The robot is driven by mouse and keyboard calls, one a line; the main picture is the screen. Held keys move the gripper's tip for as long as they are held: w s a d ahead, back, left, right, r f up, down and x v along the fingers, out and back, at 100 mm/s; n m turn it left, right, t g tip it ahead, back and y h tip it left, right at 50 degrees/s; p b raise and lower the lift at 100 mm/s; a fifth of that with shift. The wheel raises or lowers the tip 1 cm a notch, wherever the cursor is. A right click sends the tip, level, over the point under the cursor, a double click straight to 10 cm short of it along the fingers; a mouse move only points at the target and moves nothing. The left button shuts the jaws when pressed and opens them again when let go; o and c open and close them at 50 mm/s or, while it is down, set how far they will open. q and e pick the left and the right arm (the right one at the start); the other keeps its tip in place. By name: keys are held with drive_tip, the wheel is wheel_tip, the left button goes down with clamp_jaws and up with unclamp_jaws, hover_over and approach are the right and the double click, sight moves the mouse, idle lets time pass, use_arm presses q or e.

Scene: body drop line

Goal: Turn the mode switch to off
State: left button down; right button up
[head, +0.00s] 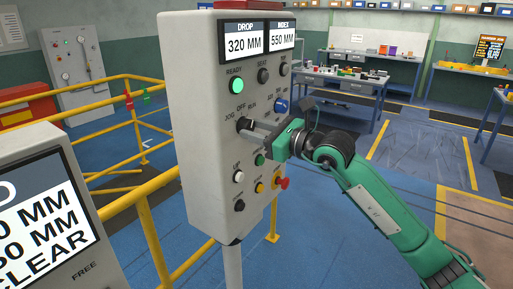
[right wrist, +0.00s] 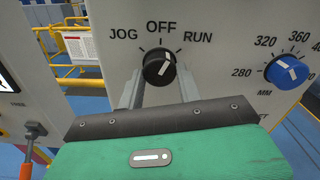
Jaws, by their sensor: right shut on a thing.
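The mode switch (right wrist: 158,67) is a black round knob with a white pointer line, under the labels JOG, OFF and RUN on a grey control panel (head: 205,90). In the right wrist view its pointer leans right of straight up, between the OFF and RUN marks. My right gripper (head: 247,127) reaches in from the right and is shut on the knob, one finger at each side. In the head view the fingers and wrist partly hide the knob. My left gripper is not in view.
A blue dial (right wrist: 287,71) sits right of the switch. Below are several buttons and a red emergency knob (head: 282,183). Yellow railings (head: 150,187) stand behind; another screen console (head: 40,215) is at left.

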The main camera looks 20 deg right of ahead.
drive_tip(key=n+b, duration=0.4)
drive_tip(key=b, duration=0.2)
drive_tip(key=shift+f, duration=0.15)
use_arm(q)
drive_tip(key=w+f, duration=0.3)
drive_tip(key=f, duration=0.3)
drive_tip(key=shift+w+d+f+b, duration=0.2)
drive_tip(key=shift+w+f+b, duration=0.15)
drive_tip(key=shift+b, duration=0.1)
use_arm(e)
drive_tip(key=shift+n, duration=0.6)
drive_tip(key=o, duration=1)
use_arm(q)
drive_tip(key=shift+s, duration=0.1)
